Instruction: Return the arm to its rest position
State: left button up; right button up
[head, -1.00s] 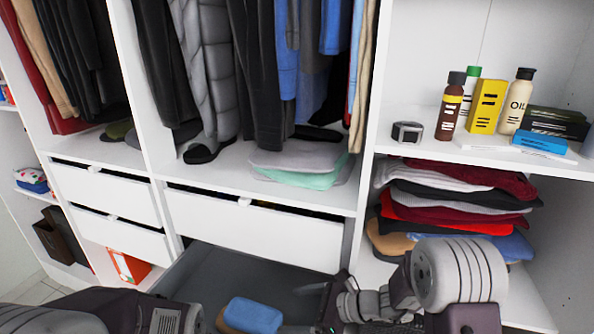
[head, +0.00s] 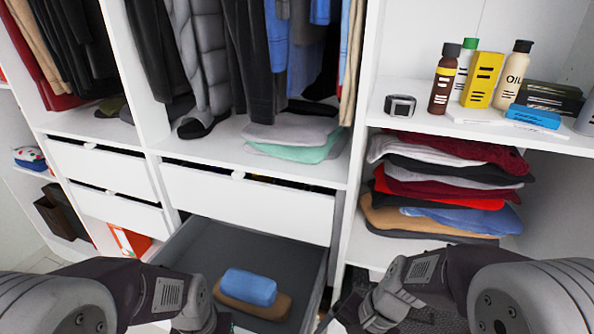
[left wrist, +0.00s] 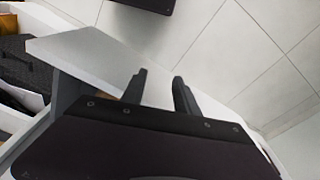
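My left gripper (left wrist: 160,84) shows in the left wrist view with its two dark fingers apart and nothing between them, above a pale panel edge and the tiled floor. In the head view my left arm reaches in from the lower left, and its wrist end is at the bottom edge beside the open drawer. My right arm comes in from the lower right. Its gripper (head: 350,311) is low, right of the open drawer, and its fingers are too dark and small to read.
The open dark drawer (head: 290,265) holds a blue folded item (head: 248,287) on a brown one (head: 262,306). Closed white drawers (head: 250,203) sit above. A folded clothes stack (head: 445,190) and a shelf of bottles (head: 510,75) stand right. Hanging clothes fill the top.

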jog(key=d+f+n+t+h, duration=0.1)
jog(key=d+f+n+h, duration=0.1)
jog(key=d+n+h, duration=0.4)
notch_tip(320, 180, up, 15)
jog(key=d+n+y+p, duration=0.1)
jog(key=d+y+p, duration=0.1)
jog(key=p, duration=1.2)
jog(key=shift+w+n+p, duration=0.3)
jog(key=shift+w+p, duration=0.05)
jog(key=shift+d+f, duration=0.15)
